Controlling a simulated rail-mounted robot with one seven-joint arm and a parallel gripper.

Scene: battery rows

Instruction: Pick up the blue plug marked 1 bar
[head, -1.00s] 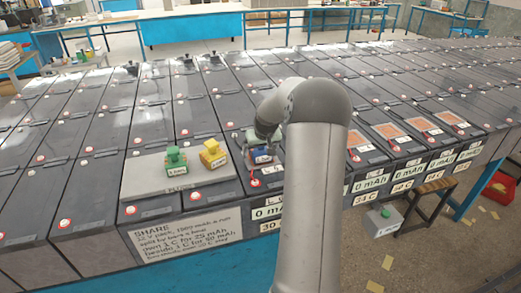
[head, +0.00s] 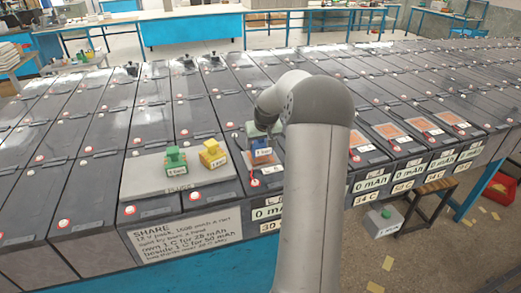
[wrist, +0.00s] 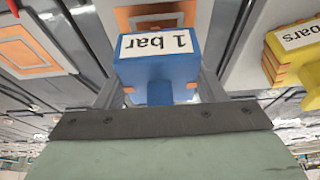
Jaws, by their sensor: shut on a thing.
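The blue plug, labelled "1 bar" in the wrist view (wrist: 158,68), is held between the two fingers of my gripper (wrist: 160,90). In the head view the blue plug (head: 261,152) hangs below my gripper (head: 259,136), over a battery top just right of the grey plate. An orange patch (wrist: 150,20) shows behind the plug in the wrist view, and the plug appears raised off it. My forearm hides part of the battery row to the right.
A yellow plug (head: 212,154) and a green plug (head: 175,160) stand on the grey plate (head: 150,184) to the left. The yellow plug also shows in the wrist view (wrist: 292,52). Batteries with orange patches (head: 393,132) lie right of my arm. A stool (head: 428,188) stands in front.

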